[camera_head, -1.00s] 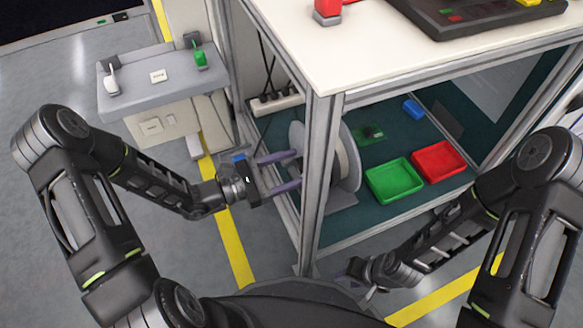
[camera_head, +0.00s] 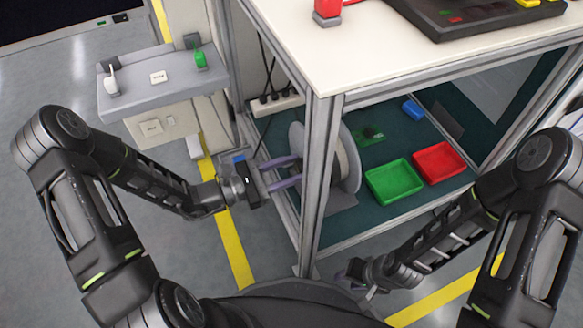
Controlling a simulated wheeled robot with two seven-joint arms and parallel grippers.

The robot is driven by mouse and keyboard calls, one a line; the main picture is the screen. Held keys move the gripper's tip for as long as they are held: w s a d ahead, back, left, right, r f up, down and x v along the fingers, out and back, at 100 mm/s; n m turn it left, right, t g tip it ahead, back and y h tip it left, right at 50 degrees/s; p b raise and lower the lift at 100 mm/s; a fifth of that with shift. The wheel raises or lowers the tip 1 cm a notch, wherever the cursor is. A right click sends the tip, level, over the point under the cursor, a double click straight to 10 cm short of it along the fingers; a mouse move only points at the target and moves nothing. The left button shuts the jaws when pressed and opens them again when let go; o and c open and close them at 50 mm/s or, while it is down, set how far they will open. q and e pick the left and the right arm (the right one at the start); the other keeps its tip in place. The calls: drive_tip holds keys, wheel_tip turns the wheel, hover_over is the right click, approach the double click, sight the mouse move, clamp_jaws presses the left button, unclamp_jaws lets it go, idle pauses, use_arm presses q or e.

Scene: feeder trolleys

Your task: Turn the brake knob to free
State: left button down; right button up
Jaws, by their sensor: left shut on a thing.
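My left gripper (camera_head: 298,169) reaches in from the left at the side of the trolley. Its two purple fingers pass beside the front post to the left face of a grey reel (camera_head: 351,158). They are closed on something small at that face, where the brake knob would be. The knob itself is too small and covered to make out, so its setting cannot be read. My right gripper (camera_head: 357,281) is low at the front, outside the trolley and away from the reel. Its fingers are partly hidden and too small to judge.
The trolley's front post (camera_head: 317,190) stands close to my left fingers. A green tray (camera_head: 394,180) and a red tray (camera_head: 439,163) lie on the shelf right of the reel. The floor between is clear.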

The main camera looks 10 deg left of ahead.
drive_tip(key=shift+r, duration=0.1)
use_arm(q)
drive_tip(key=n+p, duration=0.2)
drive_tip(key=p, duration=0.1)
drive_tip(key=shift+r+n, duration=0.2)
drive_tip(key=shift+n, duration=0.2)
drive_tip(key=n+p, duration=0.2)
drive_tip(key=shift+n, duration=0.3)
drive_tip(key=n+p, duration=0.2)
drive_tip(key=shift+n, duration=0.4)
drive_tip(key=n+p, duration=0.2)
drive_tip(key=n, duration=0.2)
drive_tip(key=shift+f+n, duration=0.1)
drive_tip(key=shift+n, duration=0.2)
drive_tip(key=n+p, duration=0.2)
drive_tip(key=n, duration=0.3)
drive_tip(key=shift+f, duration=0.1)
use_arm(e)
wheel_tip(320, 180, up, 11)
drive_tip(key=s+a, duration=0.1)
drive_tip(key=s, duration=0.1)
drive_tip(key=shift+a+g, duration=0.3)
drive_tip(key=shift+a, duration=0.05)
use_arm(q)
drive_tip(key=c, duration=0.9)
unclamp_jaws()
